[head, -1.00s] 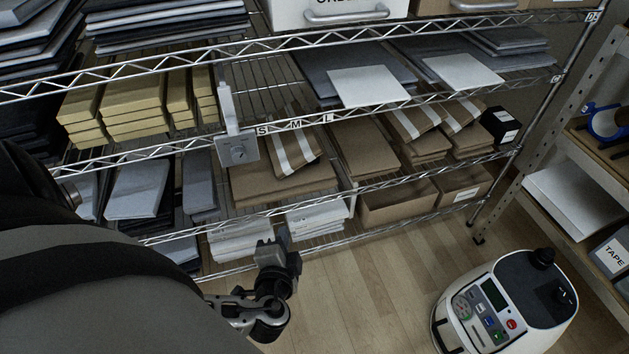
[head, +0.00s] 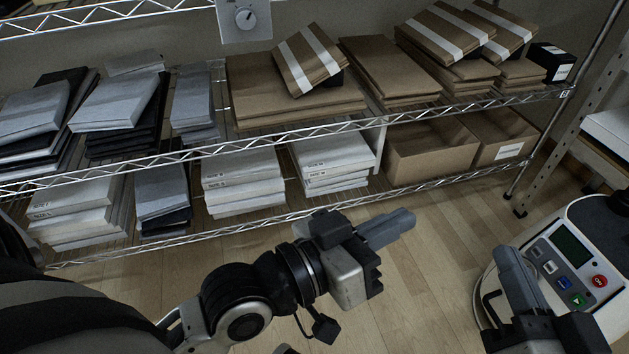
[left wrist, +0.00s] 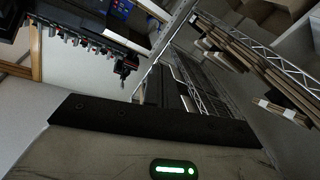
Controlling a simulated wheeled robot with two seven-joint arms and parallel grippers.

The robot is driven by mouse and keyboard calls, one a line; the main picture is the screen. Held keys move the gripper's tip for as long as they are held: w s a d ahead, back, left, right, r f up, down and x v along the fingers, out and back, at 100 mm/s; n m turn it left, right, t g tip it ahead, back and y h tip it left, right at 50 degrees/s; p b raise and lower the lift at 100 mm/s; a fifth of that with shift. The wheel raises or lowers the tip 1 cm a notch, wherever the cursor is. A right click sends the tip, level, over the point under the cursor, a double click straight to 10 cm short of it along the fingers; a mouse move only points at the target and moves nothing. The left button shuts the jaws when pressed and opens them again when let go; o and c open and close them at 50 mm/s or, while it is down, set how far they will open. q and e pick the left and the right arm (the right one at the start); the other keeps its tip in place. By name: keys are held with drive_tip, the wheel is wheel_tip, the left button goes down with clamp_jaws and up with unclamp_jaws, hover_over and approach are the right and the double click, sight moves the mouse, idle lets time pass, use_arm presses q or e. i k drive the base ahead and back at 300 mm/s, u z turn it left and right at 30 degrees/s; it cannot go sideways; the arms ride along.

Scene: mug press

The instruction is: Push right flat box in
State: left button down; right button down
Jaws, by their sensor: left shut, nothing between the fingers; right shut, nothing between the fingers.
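Brown flat boxes lie on the wire shelf in the head view: a wide stack (head: 290,100) at left, a plain stack (head: 388,72) in the middle, and striped flat boxes (head: 432,32) and (head: 497,28) at right, lying tilted on other brown stacks. Which one is meant by the right flat box I cannot tell. My left gripper (head: 398,224) is shut and empty, in front of and below the shelf, apart from the boxes. My right gripper (head: 510,262) is shut and empty at lower right, beside the white machine, also apart from the boxes.
A black box (head: 550,62) sits at the shelf's right end. A white machine with buttons (head: 590,255) stands at right. The floor (head: 420,290) between is bare.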

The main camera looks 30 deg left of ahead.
sight(324, 156)
drive_tip(key=u, duration=0.5)
drive_tip(key=k, duration=0.35)
drive_tip(key=u, duration=0.9)
drive_tip(key=i, duration=1)
